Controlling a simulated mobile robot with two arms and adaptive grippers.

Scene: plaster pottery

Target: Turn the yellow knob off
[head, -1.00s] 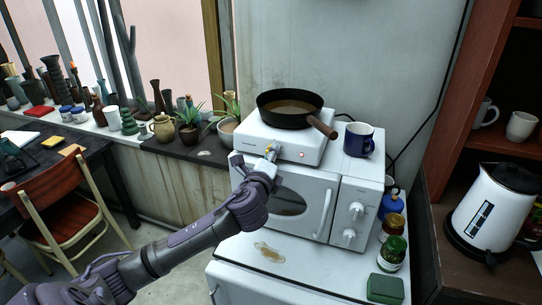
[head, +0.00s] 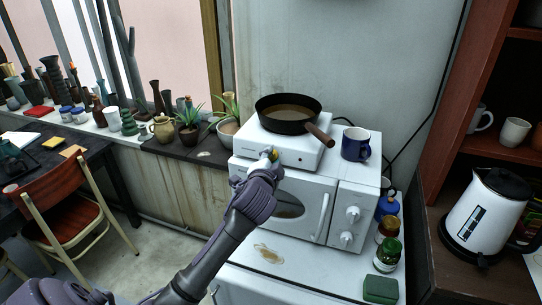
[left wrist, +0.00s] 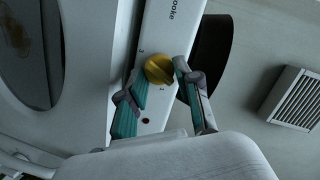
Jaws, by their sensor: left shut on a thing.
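The yellow knob (head: 275,154) is on the front of a white hot plate (head: 310,151). It also shows in the left wrist view (left wrist: 158,69), between my fingers. My left gripper (head: 268,157) is at the hot plate's front, shut on the knob; in the left wrist view (left wrist: 164,92) its fingers lie on either side of the knob. A small dark red dot (left wrist: 145,121) is on the panel beside the knob. My right gripper is not in view.
A dark frying pan (head: 288,112) sits on the hot plate, its handle pointing right. A blue mug (head: 355,144) stands beside the hot plate, on the white microwave (head: 346,192). Jars (head: 388,255) and a green block (head: 380,289) stand at the right.

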